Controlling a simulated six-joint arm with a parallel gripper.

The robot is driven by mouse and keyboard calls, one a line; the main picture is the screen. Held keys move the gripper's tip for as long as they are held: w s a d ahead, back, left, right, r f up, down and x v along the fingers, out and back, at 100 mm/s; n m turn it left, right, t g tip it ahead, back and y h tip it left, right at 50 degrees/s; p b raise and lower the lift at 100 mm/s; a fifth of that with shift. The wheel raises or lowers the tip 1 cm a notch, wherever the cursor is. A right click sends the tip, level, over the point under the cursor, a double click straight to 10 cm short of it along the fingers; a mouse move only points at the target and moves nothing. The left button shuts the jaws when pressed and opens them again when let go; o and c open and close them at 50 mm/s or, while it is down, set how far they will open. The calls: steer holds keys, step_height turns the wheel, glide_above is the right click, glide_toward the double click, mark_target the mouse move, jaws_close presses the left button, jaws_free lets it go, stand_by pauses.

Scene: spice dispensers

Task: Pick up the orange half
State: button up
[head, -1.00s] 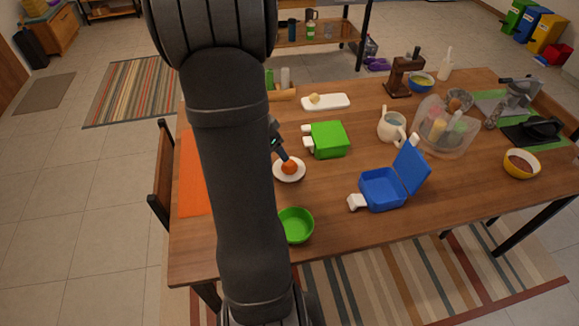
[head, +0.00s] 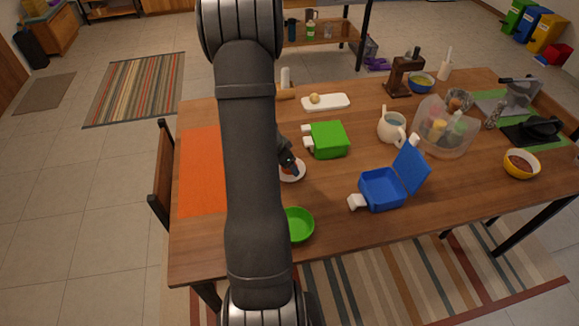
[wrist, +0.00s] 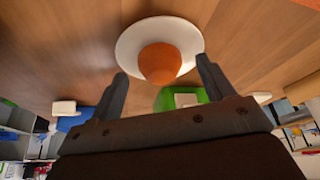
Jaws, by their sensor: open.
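The orange half (wrist: 160,62) sits on a small white saucer (wrist: 128,48) in the wrist view, its rounded orange side showing. My gripper (wrist: 162,75) is open, with one finger on each side of the orange half in the picture. I cannot tell how far the fingertips are from it. In the head view, my gripper (head: 292,168) is over the saucer (head: 297,177) and hides most of it, and the orange half is almost wholly hidden there.
A green lunch box (head: 328,139) stands just right of the saucer. A green bowl (head: 300,225) stands in front, and an open blue box (head: 382,190) lies to the right. An orange mat (head: 200,175) covers the table's left side.

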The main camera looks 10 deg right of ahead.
steer(key=shift+w+d+f, duration=0.1)
steer(key=shift+d+f, duration=0.1)
steer(key=shift+f, duration=0.4)
steer(key=shift+c, duration=0.4)
steer(key=c, duration=1)
steer(key=shift+o, duration=0.2)
steer(key=shift+r, duration=0.15)
